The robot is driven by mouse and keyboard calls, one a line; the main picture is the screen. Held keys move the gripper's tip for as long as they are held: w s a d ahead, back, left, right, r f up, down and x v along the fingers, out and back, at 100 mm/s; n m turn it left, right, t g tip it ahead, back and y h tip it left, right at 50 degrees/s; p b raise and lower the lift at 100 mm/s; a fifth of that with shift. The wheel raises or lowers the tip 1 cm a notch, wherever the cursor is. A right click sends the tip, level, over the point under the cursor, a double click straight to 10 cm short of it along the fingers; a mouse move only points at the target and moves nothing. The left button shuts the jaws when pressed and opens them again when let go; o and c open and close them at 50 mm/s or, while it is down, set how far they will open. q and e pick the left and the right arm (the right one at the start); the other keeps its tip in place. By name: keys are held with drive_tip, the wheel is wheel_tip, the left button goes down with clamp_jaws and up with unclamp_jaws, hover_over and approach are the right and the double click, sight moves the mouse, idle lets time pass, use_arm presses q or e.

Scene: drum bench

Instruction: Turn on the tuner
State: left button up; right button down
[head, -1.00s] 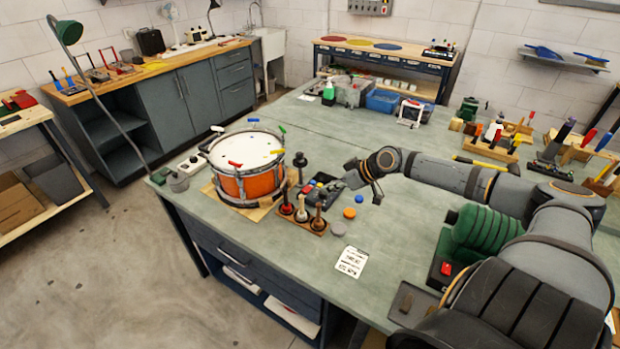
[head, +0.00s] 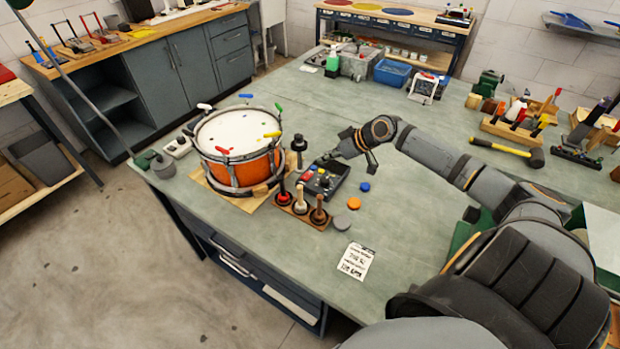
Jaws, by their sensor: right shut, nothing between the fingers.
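A dark box with red, yellow and other small coloured controls (head: 322,182) sits on the bench just right of the drum; it may be the tuner, but I cannot read any label or see whether it is lit. My right gripper (head: 342,156) is shut and empty, at the far edge of this box, pointing left; I cannot tell whether it touches. A pale box with dark knobs (head: 177,146) lies left of the drum. The orange drum (head: 240,162) stands on a wooden board. My left gripper is not in view.
A wooden stand with upright-handled tools (head: 301,208) stands in front of the dark box. Blue and orange discs (head: 364,187) and a printed card (head: 356,261) lie nearby. A yellow-handled hammer (head: 508,151) lies at right. The middle back of the bench is clear.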

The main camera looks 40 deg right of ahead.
sight(302, 176)
drive_tip(key=x, duration=0.5)
drive_tip(key=shift+w+a+f, duration=0.1)
drive_tip(key=shift+w+a, duration=0.2)
drive_tip(key=shift+a, duration=0.1)
drive_tip(key=f, duration=0.1)
drive_tip(key=f+p, duration=0.1)
drive_tip(key=f, duration=0.1)
drive_tip(key=shift+w+a+f, duration=0.1)
drive_tip(key=shift+a+f, duration=0.15)
drive_tip(key=shift+f, duration=0.5)
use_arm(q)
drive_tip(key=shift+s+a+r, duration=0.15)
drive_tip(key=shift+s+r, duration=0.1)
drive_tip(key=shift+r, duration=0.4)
use_arm(e)
drive_tip(key=shift+f, duration=0.1)
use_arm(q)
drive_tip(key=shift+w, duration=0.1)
